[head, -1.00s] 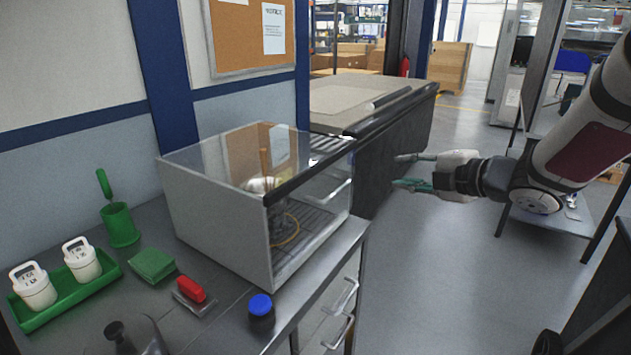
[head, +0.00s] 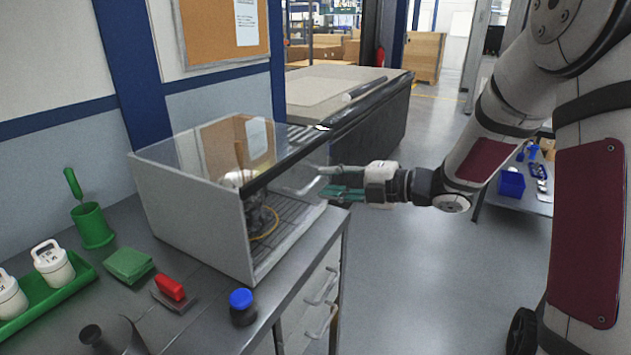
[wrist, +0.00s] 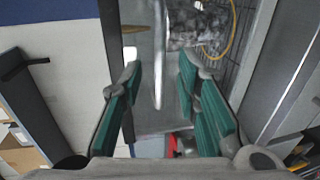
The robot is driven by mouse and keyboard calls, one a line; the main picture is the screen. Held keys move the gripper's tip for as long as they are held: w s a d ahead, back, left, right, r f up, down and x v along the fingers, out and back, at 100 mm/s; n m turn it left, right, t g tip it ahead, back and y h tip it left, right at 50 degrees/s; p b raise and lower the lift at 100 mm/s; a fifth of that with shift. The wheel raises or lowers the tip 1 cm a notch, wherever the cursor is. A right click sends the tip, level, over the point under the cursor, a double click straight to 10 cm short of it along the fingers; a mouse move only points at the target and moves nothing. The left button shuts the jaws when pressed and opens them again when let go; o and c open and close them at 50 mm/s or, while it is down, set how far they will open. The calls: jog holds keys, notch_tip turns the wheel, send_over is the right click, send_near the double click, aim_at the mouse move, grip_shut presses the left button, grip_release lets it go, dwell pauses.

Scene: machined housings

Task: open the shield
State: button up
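The shield (head: 290,178) is the clear front panel of a grey box on the bench, and it looks closed. A pale bar handle (head: 308,187) sits on its front face. My gripper (head: 326,181) is at the handle, coming from the right, with its green-padded fingers apart. In the wrist view my gripper (wrist: 160,72) is open, and the handle (wrist: 158,60) lies in line with the gap between the fingers. I cannot tell whether the fingertips reach around it; no finger visibly grips it.
A blue-capped jar (head: 242,307), a red-handled block (head: 171,289) and a green pad (head: 128,264) stand on the bench in front of the box. A green tray (head: 60,297) holds white canisters at left. Floor right of the bench is clear.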

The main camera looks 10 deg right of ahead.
aim_at(316, 178)
jog(key=shift+x, duration=2.1)
grip_shut()
